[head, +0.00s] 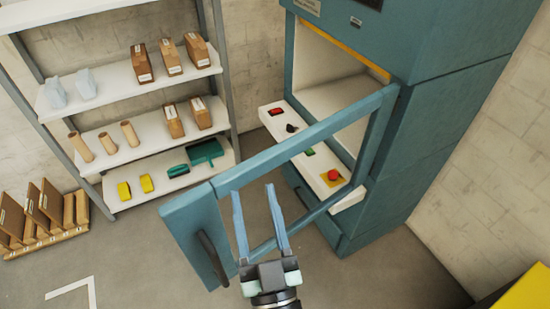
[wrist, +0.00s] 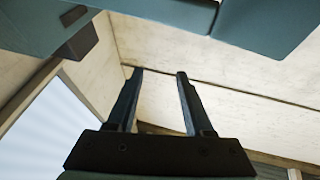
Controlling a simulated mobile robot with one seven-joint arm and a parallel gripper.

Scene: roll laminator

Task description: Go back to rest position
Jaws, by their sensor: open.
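My gripper (head: 256,190) is open and empty. In the head view its two long fingers point up and away, in front of the open frame-like door (head: 305,130) of the teal machine (head: 440,130). I cannot tell whether the fingers touch the door frame. In the wrist view my gripper (wrist: 160,74) shows two dark fingers spread apart with nothing between them. A teal part (wrist: 130,25) of the machine crosses the top of that view.
The door's dark handle (head: 213,258) is left of my gripper. A control panel (head: 318,172) with a red button is behind the door. A shelf rack (head: 150,155) with boxes stands at left, a wooden rack (head: 45,240) beside it. Floor (head: 150,255) is clear at lower left.

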